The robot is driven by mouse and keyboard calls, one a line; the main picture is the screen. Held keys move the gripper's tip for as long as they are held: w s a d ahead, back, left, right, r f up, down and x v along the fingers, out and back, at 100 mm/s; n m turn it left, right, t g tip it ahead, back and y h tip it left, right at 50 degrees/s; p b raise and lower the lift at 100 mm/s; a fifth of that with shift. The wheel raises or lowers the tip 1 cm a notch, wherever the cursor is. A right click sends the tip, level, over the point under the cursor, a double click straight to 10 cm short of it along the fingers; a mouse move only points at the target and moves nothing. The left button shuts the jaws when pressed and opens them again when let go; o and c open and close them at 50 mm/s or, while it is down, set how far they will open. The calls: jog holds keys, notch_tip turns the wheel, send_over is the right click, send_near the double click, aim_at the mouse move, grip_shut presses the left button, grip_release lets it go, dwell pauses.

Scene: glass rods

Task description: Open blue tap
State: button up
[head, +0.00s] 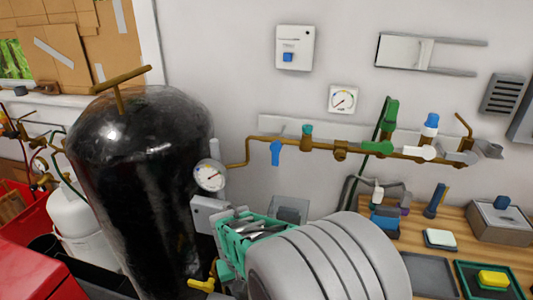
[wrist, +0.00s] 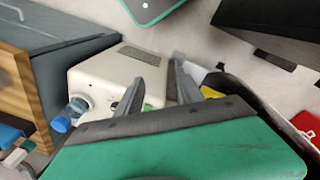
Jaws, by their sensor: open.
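The blue tap (head: 276,151) is on the brass pipe on the wall in the head view, with its blue handle hanging down below the pipe. Another valve with a blue-and-white top (head: 430,124) stands upright farther right on the pipe. My gripper (wrist: 155,82) is open in the wrist view, its two grey fingers apart with nothing held between them. In the head view my green hand is low in the centre, below the blue tap and well apart from it. The blue tap does not clearly show in the wrist view.
A large black tank (head: 130,180) with a pressure gauge (head: 210,175) stands left of the tap. Green handles (head: 378,147) and a white handle (head: 420,153) sit along the pipe to the right. A wooden bench (head: 420,225) with several small items is at right.

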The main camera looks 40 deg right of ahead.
aim_at(275, 158)
jog(key=w+d+f+m+t+h, duration=0.1)
jog(key=w+d+f+m+h, duration=0.15)
jog(key=w+d, duration=0.4)
jog(key=w+d+f+m+t+h, duration=0.1)
jog(key=w+d+f+h, duration=0.15)
jog(key=d, duration=0.65)
jog(key=w+d+r+m+t+h, duration=0.2)
jog(key=w+d+r+t+h, duration=0.15)
jog(key=w+d, duration=0.35)
jog(key=w+d+r+t+h, duration=0.1)
jog(key=w+r, duration=0.1)
jog(key=r, duration=0.3)
jog(key=w+d+r+t+h, duration=0.2)
jog(key=r, duration=0.4)
jog(key=w+d+r+m+t+h, duration=0.1)
jog(key=w+d+r+t, duration=0.1)
jog(key=r, duration=0.4)
jog(key=shift+w+t+h, duration=0.25)
jog(key=shift+w, duration=0.15)
jog(key=x, duration=0.2)
jog(key=p+x, duration=0.1)
jog(key=x, duration=0.3)
jog(key=shift+w+d+r+p, duration=0.25)
jog(key=shift+d+p, duration=0.1)
jog(key=shift+w+d, duration=0.3)
jog(key=shift+d, duration=0.05)
jog(key=shift+c, duration=0.6)
